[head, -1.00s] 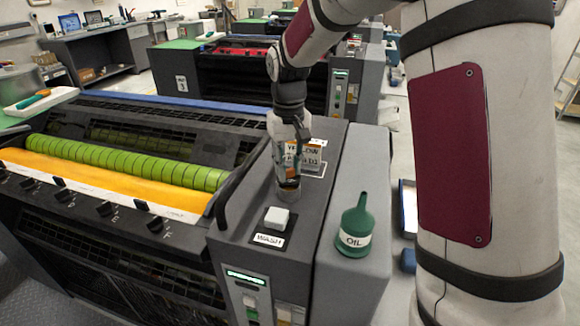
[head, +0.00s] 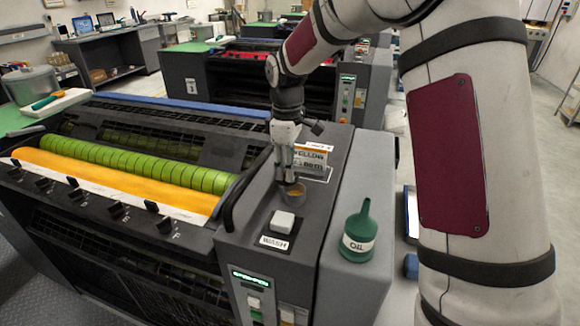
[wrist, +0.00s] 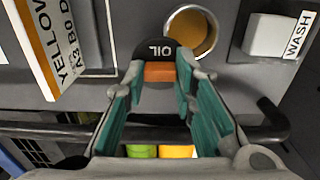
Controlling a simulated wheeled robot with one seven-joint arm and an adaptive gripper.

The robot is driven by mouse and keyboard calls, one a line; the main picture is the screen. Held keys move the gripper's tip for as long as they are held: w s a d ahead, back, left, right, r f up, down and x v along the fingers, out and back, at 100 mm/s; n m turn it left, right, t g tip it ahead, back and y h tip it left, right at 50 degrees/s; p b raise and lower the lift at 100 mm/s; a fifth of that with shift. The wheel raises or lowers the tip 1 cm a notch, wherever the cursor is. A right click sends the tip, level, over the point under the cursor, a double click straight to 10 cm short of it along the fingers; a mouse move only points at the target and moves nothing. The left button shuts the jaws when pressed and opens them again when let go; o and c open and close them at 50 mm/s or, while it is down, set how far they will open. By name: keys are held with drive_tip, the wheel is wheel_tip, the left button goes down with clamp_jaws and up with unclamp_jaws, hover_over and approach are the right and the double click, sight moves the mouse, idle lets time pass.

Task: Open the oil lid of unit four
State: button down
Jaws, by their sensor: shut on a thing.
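The oil lid (wrist: 170,52) is a dark rounded flap marked OIL with an orange tab, seen in the wrist view. My gripper (wrist: 160,75) has its two teal-padded fingers on either side of the tab, shut on the lid. The lid stands off the round oil filler opening (wrist: 190,28), which shows amber inside. In the head view the filler cup (head: 294,193) is uncovered on top of the near press, with my gripper (head: 286,177) right above and at its left edge. The lid is hard to make out there.
A white WASH button (head: 282,222) sits in front of the filler. A green oil can (head: 359,232) stands on the right side ledge. A black handle bar (head: 232,200) runs along the left edge.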

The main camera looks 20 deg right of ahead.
drive_tip(key=shift+w+a+n, duration=0.15)
drive_tip(key=shift+a+n, duration=0.05)
drive_tip(key=shift+n, duration=0.6)
drive_tip(key=c, duration=1.3)
unclamp_jaws()
drive_tip(key=shift+r, duration=0.1)
wheel_tip(320, 180, up, 12)
drive_tip(key=shift+f, duration=0.1)
